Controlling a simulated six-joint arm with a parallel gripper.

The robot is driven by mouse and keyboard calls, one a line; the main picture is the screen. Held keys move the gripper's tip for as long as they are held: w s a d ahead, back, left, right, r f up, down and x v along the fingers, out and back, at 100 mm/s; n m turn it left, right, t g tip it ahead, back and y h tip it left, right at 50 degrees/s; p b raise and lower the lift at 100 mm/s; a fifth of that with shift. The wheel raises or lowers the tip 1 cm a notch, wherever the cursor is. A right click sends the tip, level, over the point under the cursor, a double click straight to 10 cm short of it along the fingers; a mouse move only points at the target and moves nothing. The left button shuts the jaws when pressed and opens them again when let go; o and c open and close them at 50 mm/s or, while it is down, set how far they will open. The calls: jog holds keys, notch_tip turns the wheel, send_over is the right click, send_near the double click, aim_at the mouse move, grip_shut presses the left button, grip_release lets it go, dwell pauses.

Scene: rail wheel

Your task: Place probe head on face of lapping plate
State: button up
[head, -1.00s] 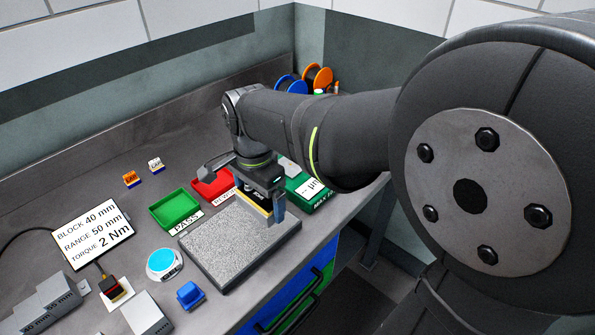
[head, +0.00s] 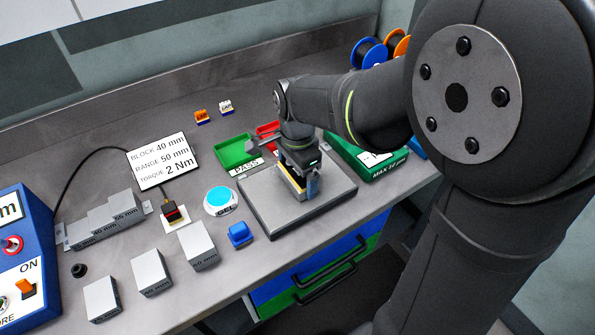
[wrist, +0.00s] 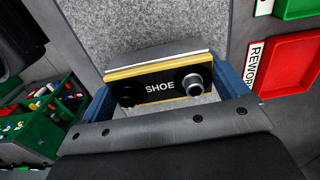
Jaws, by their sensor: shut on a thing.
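My gripper (head: 299,192) is shut on a black block with yellow edges marked SHOE (wrist: 160,84). The block also shows between the fingers in the head view (head: 290,184). The grey speckled lapping plate (head: 268,213) lies flat on the bench under the block; it also shows in the wrist view (wrist: 150,25). I cannot tell whether the block touches the plate. A small red and black piece with a cable (head: 171,212), perhaps the probe head, rests on a white pad left of the plate.
A green PASS tray (head: 236,152) and a red REWORK tray (wrist: 290,65) stand behind the plate. A green box (head: 368,160) is at right. A round GEL pot (head: 219,200), a blue piece (head: 240,234) and grey blocks (head: 200,246) stand left of the plate.

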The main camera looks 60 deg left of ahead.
jog(key=o, duration=1.1)
jog(key=shift+f, duration=0.15)
notch_tip(320, 180, up, 12)
jog(key=shift+r, duration=0.2)
jog(key=shift+f, duration=0.15)
notch_tip(320, 180, down, 12)
jog(key=shift+r, duration=1.7)
